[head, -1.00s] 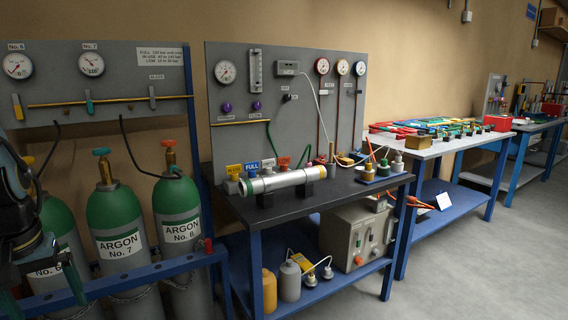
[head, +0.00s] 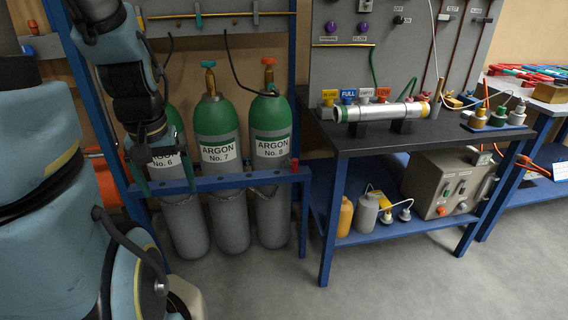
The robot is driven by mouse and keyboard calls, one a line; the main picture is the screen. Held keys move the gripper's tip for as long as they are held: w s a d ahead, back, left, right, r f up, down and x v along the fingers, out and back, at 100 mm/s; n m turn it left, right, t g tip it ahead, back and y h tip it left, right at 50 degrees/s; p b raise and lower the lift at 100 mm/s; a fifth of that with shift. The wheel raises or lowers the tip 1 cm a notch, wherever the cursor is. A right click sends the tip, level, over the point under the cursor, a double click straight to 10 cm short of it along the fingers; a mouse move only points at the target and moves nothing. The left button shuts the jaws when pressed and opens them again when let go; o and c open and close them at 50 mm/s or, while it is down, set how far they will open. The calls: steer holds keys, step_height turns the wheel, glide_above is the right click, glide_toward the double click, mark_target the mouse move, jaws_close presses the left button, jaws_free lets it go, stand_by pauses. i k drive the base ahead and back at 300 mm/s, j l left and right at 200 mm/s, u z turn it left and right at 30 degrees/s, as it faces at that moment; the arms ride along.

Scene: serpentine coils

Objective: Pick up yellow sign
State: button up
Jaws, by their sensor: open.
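The yellow sign (head: 329,96) is a small upright tag on a base, at the left end of a row of tags along the back of the black-topped bench (head: 440,138). Its lettering is too small to read surely. The blue FULL tag (head: 348,96) stands just right of it, then a white EMPTY tag (head: 365,95) and an orange-red LOW tag (head: 383,95). My gripper (head: 160,172) hangs at the left, in front of the argon cylinders. It is open, empty and well away from the sign.
A silver tube (head: 375,112) lies on black supports in front of the tags. Argon cylinders (head: 217,140) stand behind a blue rail (head: 225,182) between my gripper and the bench. Bottles (head: 366,212) and a grey box (head: 445,185) sit on the lower shelf. The floor in front is clear.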

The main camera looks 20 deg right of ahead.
mark_target(328, 95)
steer(key=i+l, duration=1.05)
steer(key=i, duration=0.15)
